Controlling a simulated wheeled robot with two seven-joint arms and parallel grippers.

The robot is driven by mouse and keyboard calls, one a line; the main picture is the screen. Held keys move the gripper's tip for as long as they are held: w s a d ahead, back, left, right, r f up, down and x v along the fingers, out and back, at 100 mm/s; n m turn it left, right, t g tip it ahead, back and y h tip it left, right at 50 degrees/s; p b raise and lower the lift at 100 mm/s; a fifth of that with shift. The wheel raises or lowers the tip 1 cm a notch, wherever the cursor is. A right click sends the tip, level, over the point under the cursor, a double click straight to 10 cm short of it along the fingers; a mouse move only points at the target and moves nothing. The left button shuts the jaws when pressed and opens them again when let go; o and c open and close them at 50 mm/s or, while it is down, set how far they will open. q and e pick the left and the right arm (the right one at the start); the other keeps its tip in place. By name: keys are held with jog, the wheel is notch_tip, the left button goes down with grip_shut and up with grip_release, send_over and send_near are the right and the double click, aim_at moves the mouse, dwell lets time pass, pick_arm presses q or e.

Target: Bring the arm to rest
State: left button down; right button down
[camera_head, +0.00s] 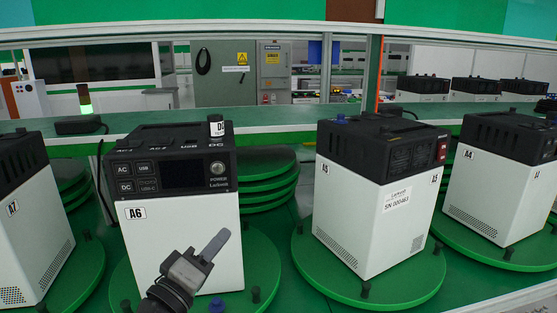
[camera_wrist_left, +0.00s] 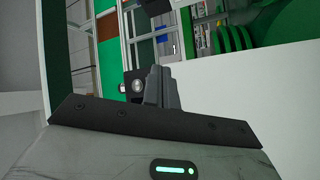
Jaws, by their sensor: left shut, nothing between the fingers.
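My left gripper (camera_head: 209,254) is in the head view at the lower left of centre, in front of the white face of the power unit labelled A6 (camera_head: 140,230). Its fingers are together and hold nothing. In the left wrist view the closed fingers (camera_wrist_left: 158,85) point up, with a large white surface (camera_wrist_left: 245,100) to their right. I cannot tell whether the fingers touch the unit. My right gripper is not in view.
Units A7 (camera_head: 30,235), A5 (camera_head: 345,225) and A4 (camera_head: 485,195) stand on green round turntables (camera_head: 315,275) beside A6. A small DC tester plug (camera_head: 216,127) stands on top of A6. A green shelf (camera_head: 270,120) runs behind the units.

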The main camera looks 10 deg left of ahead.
pick_arm(q)
jog(key=s+f+m+g+y, duration=0.2)
jog(key=s+f+m+g, duration=0.2)
jog(key=s+f, duration=0.6)
jog(key=s+f+m+g+y, duration=0.3)
jog(key=s+f+m, duration=0.3)
jog(key=s+f, duration=0.5)
notch_tip(320, 180, down, 9)
jog(key=shift+s+d+r+g, duration=0.1)
jog(key=shift+s+d+g, duration=0.1)
jog(key=shift+g, duration=0.7)
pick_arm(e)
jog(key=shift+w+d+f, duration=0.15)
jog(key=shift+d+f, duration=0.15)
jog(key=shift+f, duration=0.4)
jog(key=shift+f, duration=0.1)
